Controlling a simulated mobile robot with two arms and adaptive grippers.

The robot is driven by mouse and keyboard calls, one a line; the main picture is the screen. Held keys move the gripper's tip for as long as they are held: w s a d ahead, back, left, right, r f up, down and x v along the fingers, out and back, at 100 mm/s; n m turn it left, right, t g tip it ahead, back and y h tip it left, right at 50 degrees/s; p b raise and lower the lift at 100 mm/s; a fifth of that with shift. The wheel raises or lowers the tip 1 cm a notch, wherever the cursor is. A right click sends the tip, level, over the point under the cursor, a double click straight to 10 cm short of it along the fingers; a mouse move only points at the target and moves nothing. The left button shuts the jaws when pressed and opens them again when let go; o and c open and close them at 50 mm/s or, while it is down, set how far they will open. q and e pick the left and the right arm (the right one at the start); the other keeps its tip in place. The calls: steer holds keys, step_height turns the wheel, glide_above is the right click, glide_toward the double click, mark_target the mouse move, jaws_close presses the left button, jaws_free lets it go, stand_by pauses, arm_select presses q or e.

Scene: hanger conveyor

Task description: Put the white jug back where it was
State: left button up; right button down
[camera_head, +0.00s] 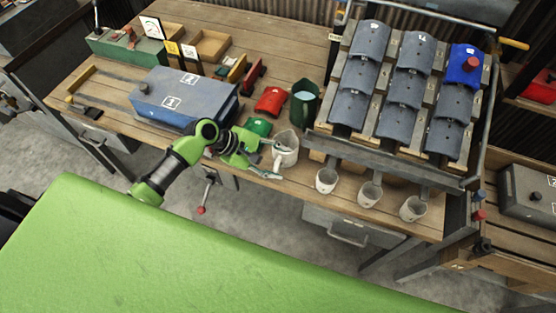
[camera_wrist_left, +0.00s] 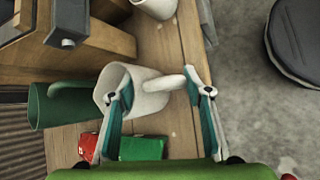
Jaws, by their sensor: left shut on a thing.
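The white jug (camera_head: 287,146) is upright near the front edge of the wooden workbench, just right of the green block and in front of the green jug. My left gripper (camera_head: 270,160) is shut on it at the handle side. In the left wrist view the white jug (camera_wrist_left: 118,80) shows its open mouth, with its handle (camera_wrist_left: 160,83) between my two teal fingers (camera_wrist_left: 163,92). I cannot tell whether its base touches the bench. My right gripper is not in view.
The green jug (camera_head: 304,103) stands close behind. A red block (camera_head: 271,100) and green block (camera_head: 258,127) lie to the left, beside a blue box (camera_head: 185,98). The bench's front edge is close.

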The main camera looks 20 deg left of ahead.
arm_select(q)
steer(key=shift+f, duration=0.1)
steer(key=o, duration=1.6)
steer(key=shift+o, duration=0.2)
steer(key=v, duration=1.2)
steer(key=shift+b, duration=0.45)
